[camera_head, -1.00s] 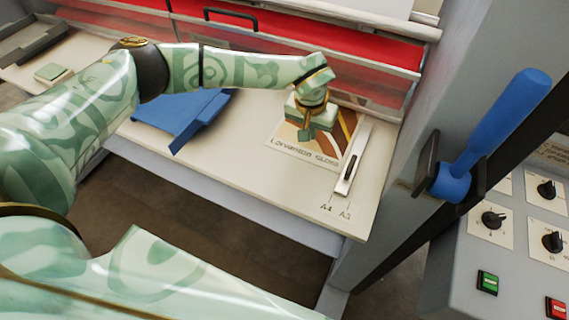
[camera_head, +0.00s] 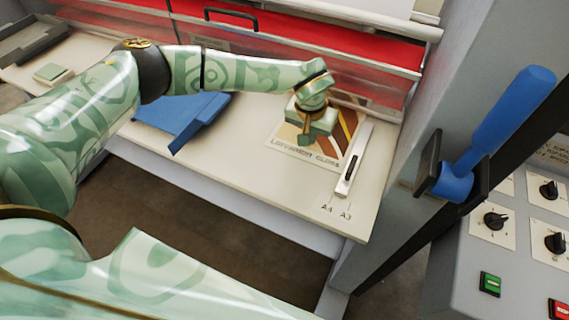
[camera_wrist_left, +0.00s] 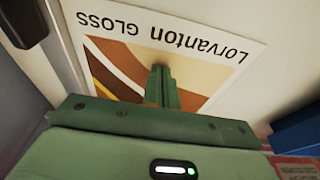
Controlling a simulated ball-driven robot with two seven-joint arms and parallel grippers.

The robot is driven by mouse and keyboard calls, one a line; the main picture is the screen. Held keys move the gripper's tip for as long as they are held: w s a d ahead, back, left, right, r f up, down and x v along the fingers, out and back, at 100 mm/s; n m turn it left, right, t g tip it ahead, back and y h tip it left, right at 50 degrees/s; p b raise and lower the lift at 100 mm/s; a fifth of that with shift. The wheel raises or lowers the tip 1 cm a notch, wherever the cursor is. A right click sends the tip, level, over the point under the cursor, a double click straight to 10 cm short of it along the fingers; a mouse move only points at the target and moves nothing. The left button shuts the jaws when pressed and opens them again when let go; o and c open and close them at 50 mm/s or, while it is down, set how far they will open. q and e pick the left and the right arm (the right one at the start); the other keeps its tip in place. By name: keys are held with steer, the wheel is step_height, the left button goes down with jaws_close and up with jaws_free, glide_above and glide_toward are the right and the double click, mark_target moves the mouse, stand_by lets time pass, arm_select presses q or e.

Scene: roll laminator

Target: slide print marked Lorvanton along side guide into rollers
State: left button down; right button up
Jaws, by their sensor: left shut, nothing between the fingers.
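The print marked Lorvanton GLOSS (camera_head: 290,149) lies flat on the pale feed table, with brown, orange and cream shapes on it. It also shows in the left wrist view (camera_wrist_left: 205,44), lettering upside down. My left gripper (camera_head: 305,142) points down over the print's middle. It is shut with nothing between its fingers; in the left wrist view its fingertips (camera_wrist_left: 160,72) are at or just above the print, contact unclear. The white side guide (camera_head: 355,160) runs along the print's right edge, close beside it. The rollers are not clearly visible behind the clear cover. My right gripper is not in view.
A blue tray-like piece (camera_head: 185,118) lies on the table to the left. A red panel (camera_head: 340,45) and clear cover (camera_head: 385,85) stand behind the print. A blue lever (camera_head: 495,130) and control panel (camera_head: 510,240) are at right. The table's front (camera_head: 240,180) is bare.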

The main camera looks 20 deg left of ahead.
arm_select(q)
steer(key=shift+f, duration=0.1)
steer(key=shift+w+d+f+b, duration=0.1)
steer(key=shift+w+f+b, duration=0.05)
steer(key=shift+w+b, duration=1.4)
steer(key=shift+w, duration=0.2)
steer(key=shift+w+r, duration=0.15)
steer(key=shift+r, duration=0.05)
steer(key=shift+d, duration=0.1)
steer(key=shift+w, duration=0.1)
